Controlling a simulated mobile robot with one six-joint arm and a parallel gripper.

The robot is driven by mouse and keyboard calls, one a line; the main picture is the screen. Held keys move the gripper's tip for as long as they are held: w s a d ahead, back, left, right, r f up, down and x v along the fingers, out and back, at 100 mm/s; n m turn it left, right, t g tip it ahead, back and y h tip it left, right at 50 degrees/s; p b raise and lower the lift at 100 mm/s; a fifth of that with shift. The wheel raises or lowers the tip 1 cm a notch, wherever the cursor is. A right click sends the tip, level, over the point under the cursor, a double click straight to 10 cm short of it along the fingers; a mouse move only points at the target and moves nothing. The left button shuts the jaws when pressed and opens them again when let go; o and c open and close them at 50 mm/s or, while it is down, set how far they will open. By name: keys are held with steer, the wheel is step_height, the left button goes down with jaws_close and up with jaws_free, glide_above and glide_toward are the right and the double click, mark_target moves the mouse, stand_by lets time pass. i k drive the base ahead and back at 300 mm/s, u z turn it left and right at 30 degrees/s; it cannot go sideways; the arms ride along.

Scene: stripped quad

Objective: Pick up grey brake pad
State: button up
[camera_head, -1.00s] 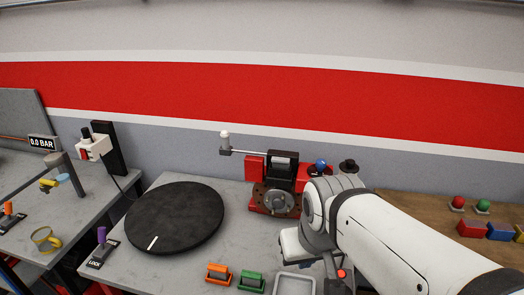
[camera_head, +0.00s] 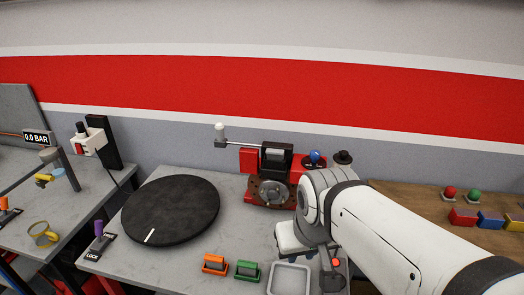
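Small grey blocks sit in an orange holder (camera_head: 215,263) and a green holder (camera_head: 247,270) at the table's front edge. I cannot tell for certain which grey piece is the brake pad. Another light grey piece (camera_head: 275,154) shows in the dark top of the red and black clamp fixture (camera_head: 271,190). No held object is visible.
A shallow grey tray (camera_head: 289,279) lies right of the green holder. A large black turntable (camera_head: 171,209) fills the left of the table. A lock lever (camera_head: 100,240) stands at its left edge. Coloured blocks (camera_head: 490,220) sit on the wooden bench at right.

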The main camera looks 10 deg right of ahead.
mark_target(272, 154)
steer(key=k, duration=0.5)
steer(key=z, duration=2.85)
steer(key=k, duration=1.1)
steer(key=u, duration=2.05)
steer(key=i, duration=1)
steer(key=u, duration=0.05)
